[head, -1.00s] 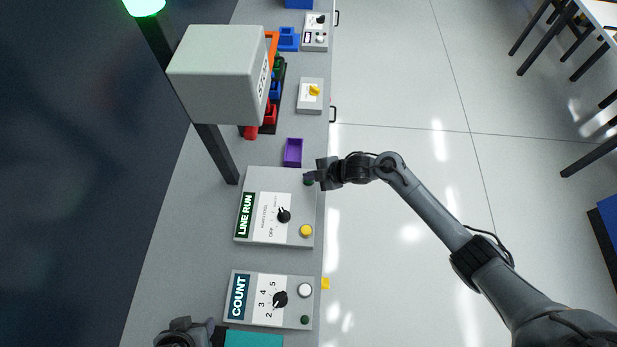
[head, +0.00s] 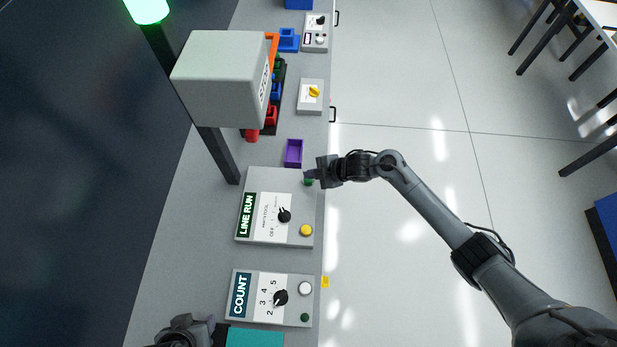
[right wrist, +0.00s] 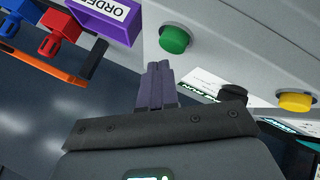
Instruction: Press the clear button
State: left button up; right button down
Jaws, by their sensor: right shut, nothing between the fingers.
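The LINE RUN panel (head: 245,228) has a green button (head: 309,182), a black knob (head: 284,215) and a yellow button (head: 306,230). The COUNT panel (head: 239,310) has a white button (head: 305,288), a black knob (head: 280,298) and a small dark green button (head: 304,317). I cannot read a "clear" label on any button. My right gripper (head: 312,174) is shut and empty at the LINE RUN panel's far right corner. In the right wrist view its fingertips (right wrist: 157,75) are just short of the green button (right wrist: 175,39), apparently not touching; the yellow button (right wrist: 295,102) is farther right. My left gripper (head: 185,330) is partly cut off at the bottom; its jaws are unclear.
A purple tray (head: 293,153) stands just beyond the LINE RUN panel. A grey box (head: 220,80) on a dark post overhangs the bench, with red, blue and green bins behind it. A panel with a yellow knob (head: 314,92) is farther back.

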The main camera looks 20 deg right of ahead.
aim_at(311, 181)
jog(key=shift+r, duration=0.1)
notch_tip(311, 181, up, 5)
jog(key=p, duration=0.4)
jog(key=shift+p, duration=0.35)
dwell(0.4)
jog(key=shift+s+a, duration=0.15)
jog(key=s+a+r+m+t+h+p, duration=0.1)
jog(key=s+a+r+m+h+p, duration=0.25)
jog(key=s+m, duration=0.45)
jog(key=s+d+r+m+g+h+p, duration=0.1)
jog(key=s+d+r+m, duration=0.1)
jog(key=s, duration=0.5)
jog(key=s+d+r+m+g+h+p, duration=0.1)
jog(key=s+d+r+m, duration=0.2)
jog(key=s+r, duration=0.2)
jog(key=s+d+r+m+g+h+p, duration=0.1)
jog(key=s+d+r+m, duration=0.1)
jog(key=s, duration=0.7)
jog(key=shift+s+d+r+m+g, duration=0.15)
jog(key=shift+d+r+m+g, duration=0.15)
jog(key=shift+r+m, duration=0.35)
